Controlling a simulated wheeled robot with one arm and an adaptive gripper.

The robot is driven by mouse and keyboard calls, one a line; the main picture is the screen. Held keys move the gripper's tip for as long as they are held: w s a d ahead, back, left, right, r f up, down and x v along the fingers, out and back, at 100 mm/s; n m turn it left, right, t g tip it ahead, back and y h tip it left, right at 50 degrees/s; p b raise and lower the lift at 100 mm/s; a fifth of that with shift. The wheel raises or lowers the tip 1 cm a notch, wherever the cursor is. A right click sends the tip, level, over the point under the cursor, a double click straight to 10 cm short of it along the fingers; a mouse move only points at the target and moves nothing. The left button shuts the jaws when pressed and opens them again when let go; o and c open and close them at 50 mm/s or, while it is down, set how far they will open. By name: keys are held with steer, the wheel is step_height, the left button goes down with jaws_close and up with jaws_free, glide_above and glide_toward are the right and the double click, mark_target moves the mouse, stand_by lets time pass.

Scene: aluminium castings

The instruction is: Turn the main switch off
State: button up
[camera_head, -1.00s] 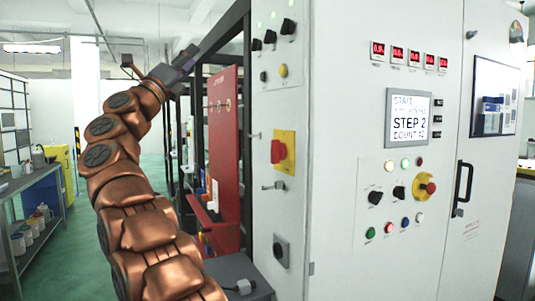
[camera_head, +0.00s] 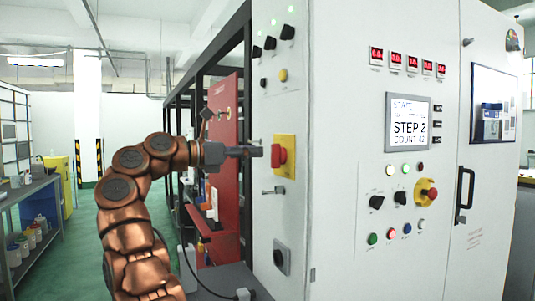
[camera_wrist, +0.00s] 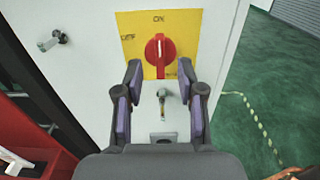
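The main switch is a red rotary knob (camera_head: 278,156) on a yellow plate (camera_head: 291,150), on the narrow side of the grey cabinet. In the wrist view the red knob (camera_wrist: 159,55) stands upright in the picture, below the "ON" mark at the top of the plate (camera_wrist: 127,50). An "OFF" mark is at the plate's left. My gripper (camera_head: 256,151) points at the knob from the left. In the wrist view my gripper (camera_wrist: 160,68) is open, its fingers apart on either side of the knob's lower end. I see no clear contact.
A door handle (camera_head: 272,190) sticks out below the switch, and small knobs (camera_head: 270,43) sit above it. A red panel (camera_head: 223,150) and black frame stand close to my arm. The cabinet front (camera_head: 340,200) has a screen, buttons and an emergency stop (camera_head: 427,190).

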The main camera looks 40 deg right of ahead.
mark_target(272, 150)
steer(key=x, duration=0.5)
steer(key=shift+d, duration=0.1)
jaws_close()
